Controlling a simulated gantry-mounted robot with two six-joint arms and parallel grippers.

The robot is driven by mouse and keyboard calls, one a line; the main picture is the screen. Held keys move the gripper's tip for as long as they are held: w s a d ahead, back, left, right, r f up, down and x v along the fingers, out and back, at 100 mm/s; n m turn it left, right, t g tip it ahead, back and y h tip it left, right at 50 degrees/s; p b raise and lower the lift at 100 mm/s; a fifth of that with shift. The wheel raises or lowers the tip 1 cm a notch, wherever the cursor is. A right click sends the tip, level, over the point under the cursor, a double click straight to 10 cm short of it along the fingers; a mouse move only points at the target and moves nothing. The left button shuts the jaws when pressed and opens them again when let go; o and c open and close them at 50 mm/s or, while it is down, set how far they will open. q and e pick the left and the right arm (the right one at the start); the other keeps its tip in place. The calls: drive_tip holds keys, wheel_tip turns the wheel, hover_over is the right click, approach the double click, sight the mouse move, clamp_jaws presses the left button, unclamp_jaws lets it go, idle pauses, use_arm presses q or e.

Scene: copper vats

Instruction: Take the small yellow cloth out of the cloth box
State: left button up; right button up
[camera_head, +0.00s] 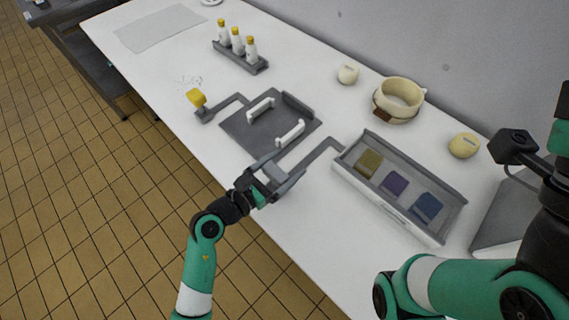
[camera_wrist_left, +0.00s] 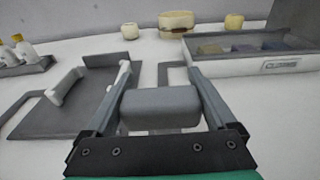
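The cloth box (camera_head: 414,231) is a shallow grey and white tray in the head view. Its labelled front shows in the left wrist view (camera_wrist_left: 268,67). Three small folded cloths lie in it: the yellow cloth (camera_head: 368,162), olive in tone, at the left end, a purple one (camera_head: 393,184) and a blue one (camera_head: 428,207). My left gripper (camera_head: 277,176) is left of the box, apart from it. Its fingers stand apart on either side of a grey block (camera_wrist_left: 160,108); I cannot tell whether they press on it. My right gripper is not visible.
A grey plate with white handles (camera_head: 262,109) lies left of the box, with a yellow knob (camera_head: 196,98) beyond. Behind stand a bottle rack (camera_head: 241,59), a cream pot (camera_head: 400,96) and two small round pots (camera_head: 348,74) (camera_head: 463,145). The front table strip is clear.

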sight(285, 173)
use_arm(q)
drive_tip(key=shift+c, duration=1)
drive_tip(key=shift+f+b, duration=1.45)
drive_tip(key=shift+f, duration=0.6)
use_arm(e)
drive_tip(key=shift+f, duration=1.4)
use_arm(q)
drive_tip(key=shift+r, duration=0.15)
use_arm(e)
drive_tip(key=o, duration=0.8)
